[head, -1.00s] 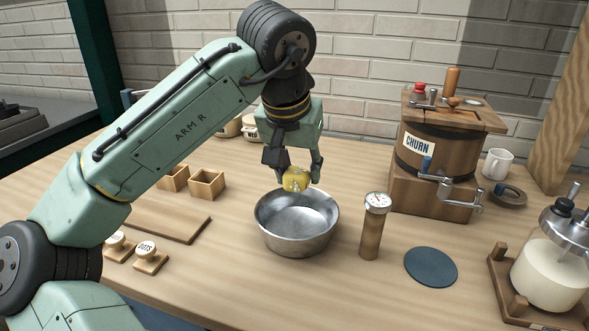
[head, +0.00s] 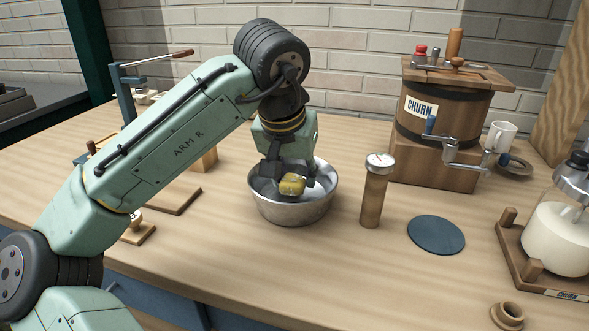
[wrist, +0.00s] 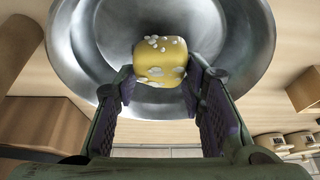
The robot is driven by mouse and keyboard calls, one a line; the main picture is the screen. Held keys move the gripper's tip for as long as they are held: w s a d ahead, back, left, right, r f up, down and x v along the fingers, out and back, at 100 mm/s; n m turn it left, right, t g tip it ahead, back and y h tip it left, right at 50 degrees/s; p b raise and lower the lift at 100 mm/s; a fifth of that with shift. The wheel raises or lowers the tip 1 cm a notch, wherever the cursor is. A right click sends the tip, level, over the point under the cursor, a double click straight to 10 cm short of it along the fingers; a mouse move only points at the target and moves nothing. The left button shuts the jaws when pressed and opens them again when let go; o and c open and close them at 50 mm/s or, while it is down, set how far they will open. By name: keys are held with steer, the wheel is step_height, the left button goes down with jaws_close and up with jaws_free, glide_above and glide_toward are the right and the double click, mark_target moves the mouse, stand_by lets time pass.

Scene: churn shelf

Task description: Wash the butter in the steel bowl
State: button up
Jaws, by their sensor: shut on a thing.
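The steel bowl (head: 292,212) stands on the wooden counter, left of the dial thermometer. The butter (head: 292,185) is a yellow lump, with pale droplets on it in the wrist view (wrist: 160,62). My gripper (head: 289,181) reaches down into the bowl's mouth and is shut on the butter. In the wrist view its two fingers flank the lump, and the bowl's inner wall (wrist: 85,50) surrounds it. I cannot tell whether the butter touches the bowl's floor. No water surface can be made out in the bowl.
A dial thermometer on a wooden post (head: 374,195) stands close right of the bowl. The wooden churn (head: 440,120) with its crank is behind right, near a white mug (head: 500,136). A blue round mat (head: 436,235) lies right. A glass jar churn (head: 558,235) stands far right.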

steer(key=shift+f, duration=0.65)
steer(key=shift+w+a, duration=0.1)
steer(key=shift+a, duration=0.2)
steer(key=shift+d+p, duration=0.3)
steer(key=shift+a, duration=0.3)
stand_by(0.7)
steer(key=shift+r, duration=0.1)
steer(key=shift+r+p, duration=3.7)
steer(key=shift+p, duration=0.05)
